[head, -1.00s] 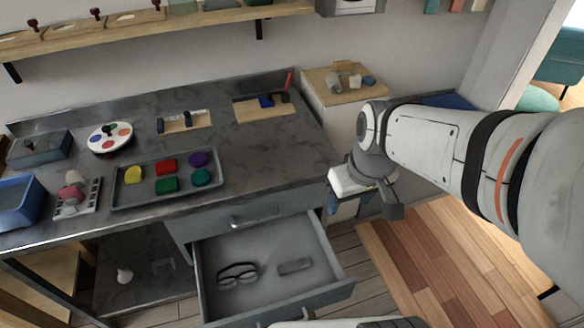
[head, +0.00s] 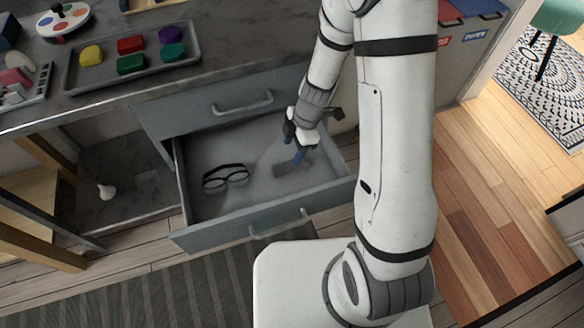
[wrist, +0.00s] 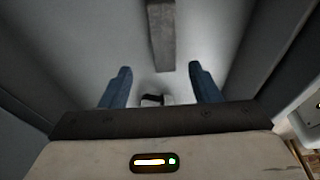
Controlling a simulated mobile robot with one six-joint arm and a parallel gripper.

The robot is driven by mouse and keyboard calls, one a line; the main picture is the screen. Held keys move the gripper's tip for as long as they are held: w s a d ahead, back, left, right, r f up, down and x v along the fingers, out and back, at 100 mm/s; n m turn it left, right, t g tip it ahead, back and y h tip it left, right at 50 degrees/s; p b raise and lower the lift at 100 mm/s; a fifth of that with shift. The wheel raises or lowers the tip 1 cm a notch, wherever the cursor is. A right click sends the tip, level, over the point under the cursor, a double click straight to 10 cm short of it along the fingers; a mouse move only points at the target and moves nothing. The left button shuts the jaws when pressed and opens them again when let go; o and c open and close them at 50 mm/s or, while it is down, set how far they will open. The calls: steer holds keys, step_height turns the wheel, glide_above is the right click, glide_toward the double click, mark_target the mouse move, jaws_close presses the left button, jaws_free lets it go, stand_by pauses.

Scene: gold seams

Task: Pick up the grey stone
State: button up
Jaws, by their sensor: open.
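The grey stone, a long grey block (head: 290,169), lies on the floor of the open drawer (head: 215,238), towards its right side. It shows in the wrist view as a grey bar (wrist: 161,35) at the top centre, running away from me. My gripper (head: 299,157) reaches into the drawer, close to the stone, and partly covers it in the head view. In the wrist view its two blue fingers (wrist: 159,69) are apart, with the stone ahead of their tips. I see nothing held. A small black and white patch shows between the fingers; I cannot tell what it is.
Dark-rimmed glasses (head: 226,177) lie in the drawer left of the stone. The drawer walls stand close around my gripper. The counter above holds a grey tray (head: 72,82) with coloured lumps. A closed drawer front (head: 225,104) sits above the open drawer.

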mark_target(291, 165)
steer(key=b+x, duration=0.1)
steer(key=x, duration=0.2)
steer(key=d+x, duration=0.1)
steer(key=x, duration=0.1)
steer(key=shift+s+f+b, duration=0.2)
steer(key=shift+f+b, duration=0.15)
steer(key=shift+f, duration=0.2)
steer(key=shift+a+f, duration=0.1)
steer(key=shift+f, duration=0.25)
steer(key=shift+c, duration=0.6)
steer(key=c, duration=1.1)
